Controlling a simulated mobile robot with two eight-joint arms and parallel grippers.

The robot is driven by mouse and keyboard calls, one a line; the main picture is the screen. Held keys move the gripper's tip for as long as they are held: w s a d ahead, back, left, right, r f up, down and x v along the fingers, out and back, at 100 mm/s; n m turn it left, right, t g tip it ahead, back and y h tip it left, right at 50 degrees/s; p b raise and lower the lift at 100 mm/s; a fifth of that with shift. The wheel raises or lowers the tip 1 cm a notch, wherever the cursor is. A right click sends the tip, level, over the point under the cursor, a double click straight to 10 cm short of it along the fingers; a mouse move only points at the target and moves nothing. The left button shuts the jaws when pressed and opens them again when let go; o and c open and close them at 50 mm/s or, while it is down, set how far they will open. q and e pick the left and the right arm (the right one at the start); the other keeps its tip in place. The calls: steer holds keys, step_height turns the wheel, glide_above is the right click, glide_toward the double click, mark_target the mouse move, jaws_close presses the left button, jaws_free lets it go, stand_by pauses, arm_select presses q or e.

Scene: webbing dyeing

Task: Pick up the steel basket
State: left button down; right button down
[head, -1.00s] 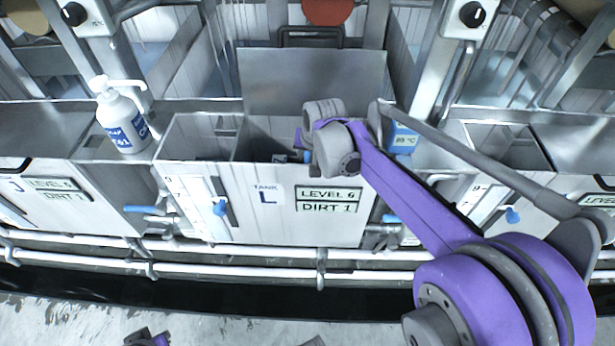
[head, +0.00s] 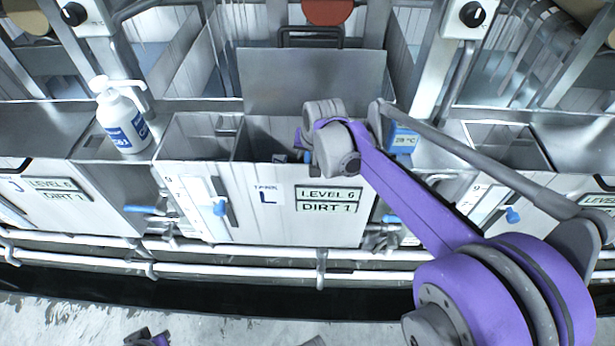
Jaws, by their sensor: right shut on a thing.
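My right gripper (head: 283,157) reaches down into the right compartment of the tank (head: 263,205) marked L, LEVEL 6, DIRT 1. Only a small dark part of the gripper shows below its grey wrist. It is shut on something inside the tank. This is most likely the steel basket, but no clear part of a basket shows; the wrist and the tank's front wall hide it.
A white pump bottle (head: 123,122) with a blue label stands left of the tank. An upright steel panel (head: 312,82) rises behind the tank. White pipes (head: 215,274) run along the front.

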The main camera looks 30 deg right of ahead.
steer(key=shift+r, duration=0.15)
step_height(320, 180, up, 18)
steer(key=p, duration=0.2)
stand_by(0.5)
